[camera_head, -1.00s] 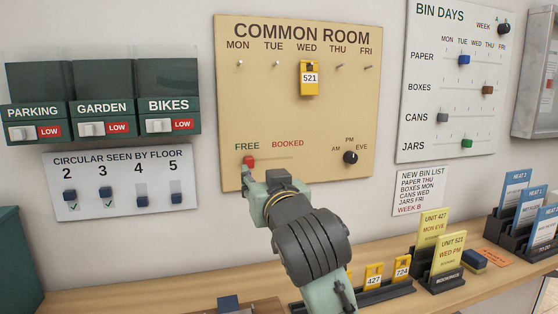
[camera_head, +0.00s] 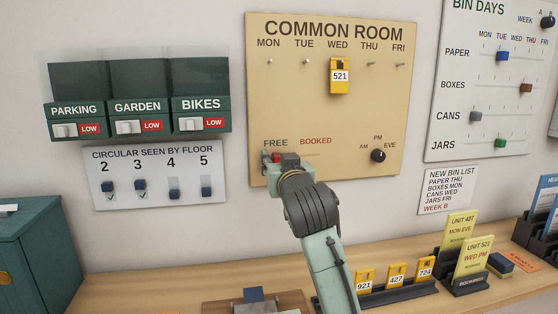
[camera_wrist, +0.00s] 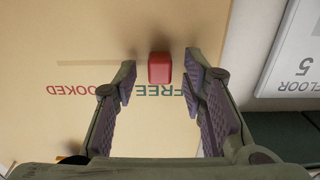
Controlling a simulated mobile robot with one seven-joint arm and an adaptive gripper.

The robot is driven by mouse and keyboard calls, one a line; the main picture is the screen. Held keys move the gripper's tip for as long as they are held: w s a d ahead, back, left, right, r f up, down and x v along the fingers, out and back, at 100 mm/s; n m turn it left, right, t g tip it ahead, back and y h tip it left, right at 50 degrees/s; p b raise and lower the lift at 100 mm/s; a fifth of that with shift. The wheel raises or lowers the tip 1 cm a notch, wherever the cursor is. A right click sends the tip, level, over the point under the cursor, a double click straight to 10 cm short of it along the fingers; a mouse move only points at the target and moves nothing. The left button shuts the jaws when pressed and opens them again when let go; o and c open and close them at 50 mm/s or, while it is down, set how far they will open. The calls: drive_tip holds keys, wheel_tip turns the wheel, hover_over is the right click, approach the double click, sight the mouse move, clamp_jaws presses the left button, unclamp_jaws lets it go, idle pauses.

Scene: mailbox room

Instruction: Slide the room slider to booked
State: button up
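The common room board (camera_head: 300,115) hangs on the wall. Its small red slider knob (camera_wrist: 159,68) sits under the word FREE, at that end of a thin horizontal track (camera_wrist: 95,63). The word BOOKED (camera_head: 316,141) is to the right of FREE in the head view; the wrist view is upside down. My gripper (camera_wrist: 160,77) is open, with one finger on each side of the knob and visible gaps between. In the head view my gripper (camera_head: 271,160) is at the board's lower left and partly hides the knob and track.
A dark dial (camera_head: 378,155) is on the board to the right. The CIRCULAR panel (camera_head: 150,203) is left of my gripper. Below, the wooden shelf (camera_head: 130,285) holds yellow tags (camera_head: 396,274) and cards. A yellow 521 tag (camera_head: 340,78) hangs under WED.

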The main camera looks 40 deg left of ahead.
drive_tip(key=shift+c, duration=0.3)
clamp_jaws()
idle(0.5)
